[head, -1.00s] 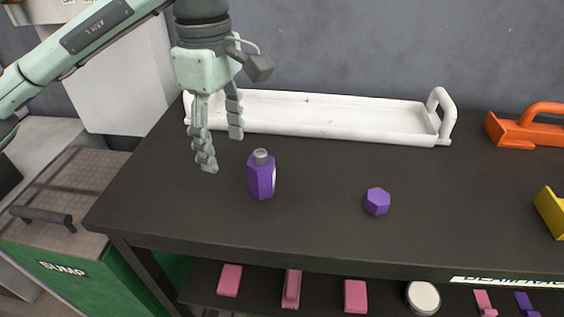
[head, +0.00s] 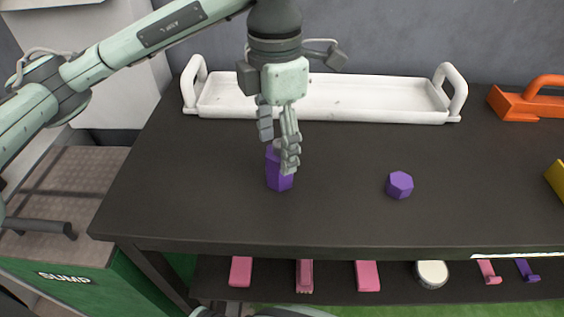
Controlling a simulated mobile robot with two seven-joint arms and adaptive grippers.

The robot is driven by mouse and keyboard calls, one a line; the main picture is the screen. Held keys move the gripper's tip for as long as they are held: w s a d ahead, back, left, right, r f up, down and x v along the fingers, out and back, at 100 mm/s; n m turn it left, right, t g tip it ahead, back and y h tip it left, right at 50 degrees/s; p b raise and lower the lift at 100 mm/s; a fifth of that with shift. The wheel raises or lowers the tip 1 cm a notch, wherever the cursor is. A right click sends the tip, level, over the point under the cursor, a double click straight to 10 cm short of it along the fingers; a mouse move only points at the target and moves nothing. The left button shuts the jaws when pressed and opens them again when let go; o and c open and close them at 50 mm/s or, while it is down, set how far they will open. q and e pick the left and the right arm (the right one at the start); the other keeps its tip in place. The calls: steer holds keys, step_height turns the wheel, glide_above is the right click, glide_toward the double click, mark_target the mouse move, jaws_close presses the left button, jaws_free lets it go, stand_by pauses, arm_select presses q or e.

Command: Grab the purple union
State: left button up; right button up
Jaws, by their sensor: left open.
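Two purple things stand on the dark table. One is a tall six-sided piece (head: 276,183), upright, its top and right side hidden by my left gripper. The other is a short six-sided block (head: 400,185) to its right, in the open. I cannot tell by shape alone which one is the union. My left gripper (head: 279,156) points down at the tall piece, open, with one finger in front of it. I cannot tell whether the fingers touch it. My right gripper is not in view.
A white handled tray (head: 330,115) lies behind on the dark table (head: 340,215). An orange handled thing (head: 525,103) and a yellow thing (head: 556,178) are at the right. A lower shelf holds pink pieces (head: 305,275) and a white round piece (head: 432,273). The table between the purple things is clear.

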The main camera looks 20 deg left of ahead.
arm_select(q)
steer(key=f, duration=0.4)
steer(key=shift+s+d+f+p, duration=0.25)
steer(key=shift+d+f+p, duration=0.1)
steer(key=shift+f, duration=0.45)
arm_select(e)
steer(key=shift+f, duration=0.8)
arm_select(q)
steer(key=c, duration=1.2)
jaws_close()
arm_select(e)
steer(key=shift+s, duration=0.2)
